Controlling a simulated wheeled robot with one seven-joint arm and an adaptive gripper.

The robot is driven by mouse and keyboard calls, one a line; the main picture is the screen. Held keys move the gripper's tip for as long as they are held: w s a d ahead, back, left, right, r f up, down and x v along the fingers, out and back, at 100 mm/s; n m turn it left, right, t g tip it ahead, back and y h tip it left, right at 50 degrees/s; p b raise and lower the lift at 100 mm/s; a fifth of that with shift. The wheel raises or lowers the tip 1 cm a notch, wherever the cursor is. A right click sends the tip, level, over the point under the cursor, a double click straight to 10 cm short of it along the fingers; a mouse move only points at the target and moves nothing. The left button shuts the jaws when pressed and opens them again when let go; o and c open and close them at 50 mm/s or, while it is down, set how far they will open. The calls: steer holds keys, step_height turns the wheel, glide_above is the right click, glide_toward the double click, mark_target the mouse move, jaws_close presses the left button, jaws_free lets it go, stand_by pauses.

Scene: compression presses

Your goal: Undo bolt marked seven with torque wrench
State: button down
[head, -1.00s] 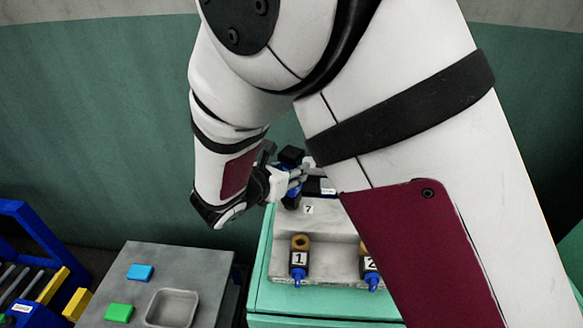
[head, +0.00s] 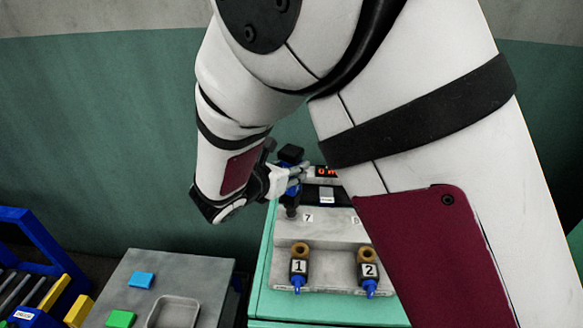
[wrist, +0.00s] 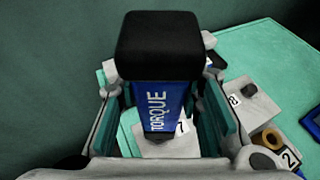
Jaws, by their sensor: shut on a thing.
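My gripper (head: 291,178) is shut on the torque wrench (head: 292,191), a blue tool with a black block top. In the wrist view the wrench (wrist: 160,100) stands between the fingers, with TORQUE written on its side. It is held roughly upright above the grey block, beside the label seven (head: 308,217). The label also shows in the wrist view (wrist: 182,127). The dark lower end of the wrench is close to the block near this label. The bolt marked seven is hidden or merges with that end, and I cannot tell whether they touch.
The grey block (head: 333,238) sits on a green cabinet (head: 262,270). Holders one (head: 299,266) and two (head: 369,269) stand in front. A red display (head: 326,171) shows behind. A label eight (wrist: 235,99) is to the right. A grey table with blue (head: 141,280) and green (head: 121,318) pieces stands left.

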steer(key=shift+r+p, duration=0.6)
steer(key=shift+r, duration=0.8)
stand_by(0.4)
steer(key=shift+w, duration=0.1)
